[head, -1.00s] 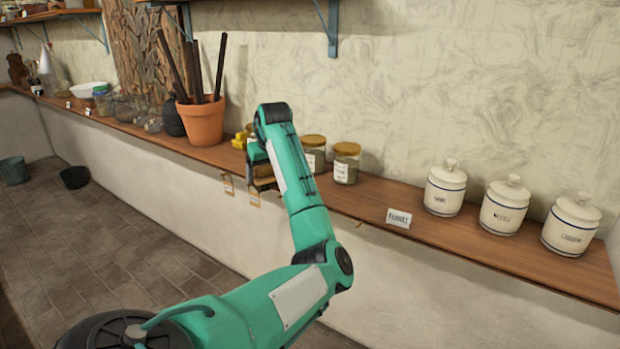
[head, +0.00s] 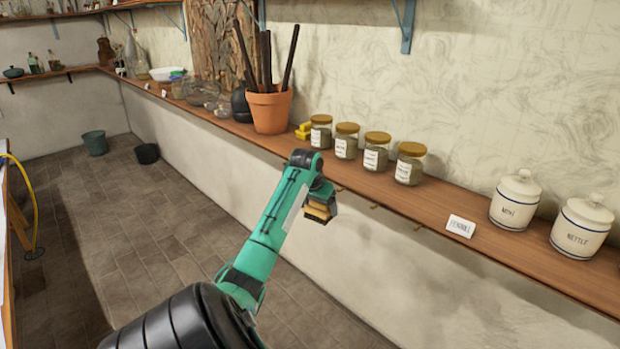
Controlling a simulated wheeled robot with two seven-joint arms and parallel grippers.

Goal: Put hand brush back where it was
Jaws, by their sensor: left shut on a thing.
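My left arm reaches up from the bottom of the head view, and its left gripper (head: 322,207) is shut on a small tan, wood-coloured thing with a dark underside, which looks like the hand brush (head: 317,211). It is held in front of the shelf's front edge and a little below it, over the floor side. The fingers and wrist hide much of it, so its full shape does not show. Small hooks (head: 376,207) stick out along the shelf's front edge to the right of the gripper. My right gripper is not in view.
Buckets (head: 95,143) stand on the floor at the left. Open tiled floor lies below the shelf.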

